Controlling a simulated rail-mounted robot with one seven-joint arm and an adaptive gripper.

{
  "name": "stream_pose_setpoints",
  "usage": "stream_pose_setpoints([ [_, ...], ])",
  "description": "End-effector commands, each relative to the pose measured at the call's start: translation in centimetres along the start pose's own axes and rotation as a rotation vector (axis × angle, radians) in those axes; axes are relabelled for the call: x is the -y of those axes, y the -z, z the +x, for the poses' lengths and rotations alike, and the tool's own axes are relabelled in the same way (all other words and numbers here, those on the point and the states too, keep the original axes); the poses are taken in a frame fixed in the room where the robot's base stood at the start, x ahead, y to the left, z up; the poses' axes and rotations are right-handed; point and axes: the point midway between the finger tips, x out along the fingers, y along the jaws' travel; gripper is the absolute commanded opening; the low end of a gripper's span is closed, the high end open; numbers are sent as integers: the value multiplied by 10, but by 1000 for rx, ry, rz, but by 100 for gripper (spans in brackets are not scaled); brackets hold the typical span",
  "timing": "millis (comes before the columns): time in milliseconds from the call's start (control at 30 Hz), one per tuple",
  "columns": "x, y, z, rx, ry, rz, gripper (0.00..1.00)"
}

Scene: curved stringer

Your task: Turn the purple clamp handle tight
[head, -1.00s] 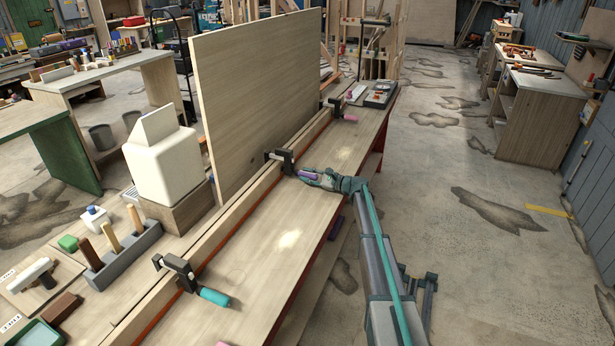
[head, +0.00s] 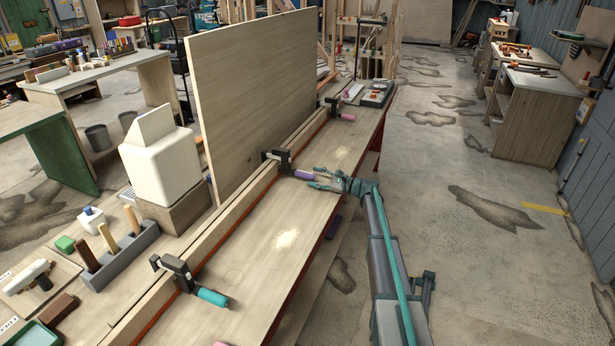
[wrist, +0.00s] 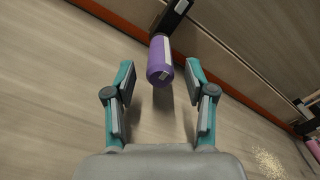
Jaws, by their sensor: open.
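The purple clamp handle (head: 304,175) sticks out from a black clamp (head: 277,161) on the long wooden strip along the bench. My gripper (wrist: 158,75) is open. The handle's end lies between the fingertips, with a gap on both sides, and the fingers do not touch it. In the head view my gripper (head: 318,179) is just to the right of the handle, above the bench top.
A teal-handled clamp (head: 212,297) is nearer on the same strip, and a pink-handled clamp (head: 347,117) is farther along. A tall wooden panel (head: 255,95) stands behind the strip. The bench top (head: 285,215) around the handle is clear.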

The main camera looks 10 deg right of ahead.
Motion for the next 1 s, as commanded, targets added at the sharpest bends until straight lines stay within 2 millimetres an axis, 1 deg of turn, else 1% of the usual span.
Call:
stream_pose_setpoints([
  [33, 0, 0, -12, -2, 2, 0, 55],
  [200, 0, 0, -42, -1, 2, 0, 55],
  [300, 0, 0, -55, 0, 1, 1, 55],
  [400, 0, 0, -64, 0, 1, 1, 55],
  [567, 0, 0, -69, 1, 0, 1, 55],
  [867, 0, 0, -69, 1, 0, 1, 55],
  [1000, 0, 0, -74, 1, 0, 1, 55],
])
